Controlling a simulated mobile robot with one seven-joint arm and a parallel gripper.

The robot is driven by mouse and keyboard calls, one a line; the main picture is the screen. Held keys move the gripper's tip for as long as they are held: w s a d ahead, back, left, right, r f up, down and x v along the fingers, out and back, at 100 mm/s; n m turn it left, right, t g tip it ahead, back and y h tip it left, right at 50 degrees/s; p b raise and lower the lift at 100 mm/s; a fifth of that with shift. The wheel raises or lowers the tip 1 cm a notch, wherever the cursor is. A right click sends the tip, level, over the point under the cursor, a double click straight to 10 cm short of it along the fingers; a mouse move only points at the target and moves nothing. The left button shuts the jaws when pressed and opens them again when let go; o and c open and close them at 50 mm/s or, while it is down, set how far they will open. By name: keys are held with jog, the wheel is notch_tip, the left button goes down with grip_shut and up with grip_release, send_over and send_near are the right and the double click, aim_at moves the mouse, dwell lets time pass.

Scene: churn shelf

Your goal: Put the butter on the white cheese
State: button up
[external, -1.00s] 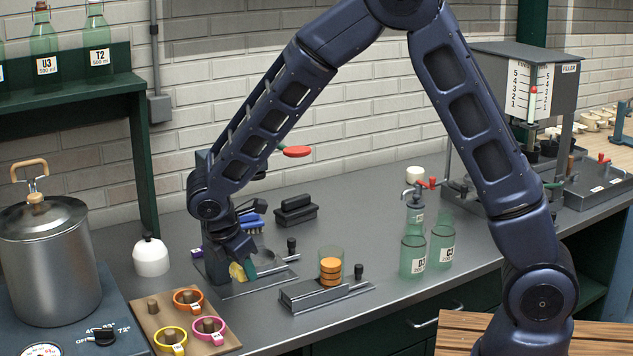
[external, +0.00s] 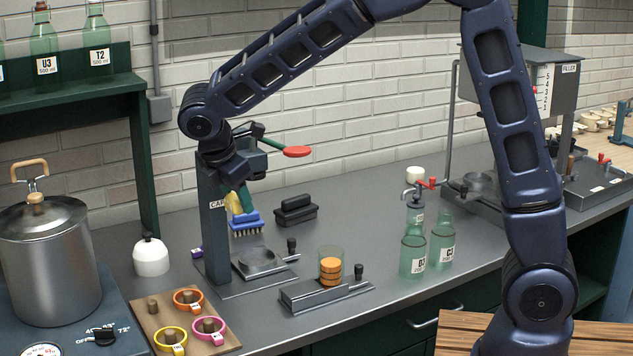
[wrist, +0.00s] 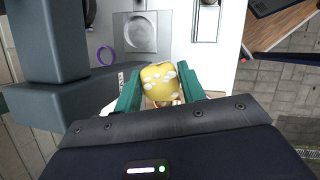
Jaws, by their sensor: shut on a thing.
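My gripper (external: 240,203) is raised in front of the dark press stand, above its metal base plate. Its green fingers are shut on a yellow lump with white blotches, apparently the butter (external: 233,204). In the wrist view the butter (wrist: 158,80) sits between the two fingers of my gripper (wrist: 160,88); its lower end is partly hidden. A rounded white thing with a small dark top (external: 151,258) stands on the counter at the left. It may be the white cheese, but I cannot tell for sure.
The press stand (external: 214,235) has a red-ended lever (external: 297,151). A blue brush (external: 246,221) and a black block (external: 296,208) are nearby.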

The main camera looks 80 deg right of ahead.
notch_tip(320, 180, up, 15)
jog(key=shift+m, duration=0.3)
jog(key=w+d, duration=0.1)
jog(key=d, duration=0.4)
jog(key=w+d, duration=0.1)
jog(key=d, duration=0.4)
jog(key=w+d, duration=0.1)
jog(key=d, duration=0.4)
jog(key=shift+d+r, duration=0.25)
jog(key=shift+r, duration=0.15)
jog(key=s+d, duration=0.2)
jog(key=d, duration=1.5)
jog(key=m+g+y, duration=0.1)
jog(key=m+g, duration=0.1)
send_over(419, 168)
jog(key=a, duration=0.1)
jog(key=f, duration=2.1)
jog(key=w+f, duration=0.1)
jog(key=f, duration=0.9)
jog(key=shift+a+f, duration=0.1)
jog(key=shift+f, duration=0.3)
jog(key=o, duration=1)
jog(key=shift+f, duration=0.1)
jog(key=shift+c, duration=0.2)
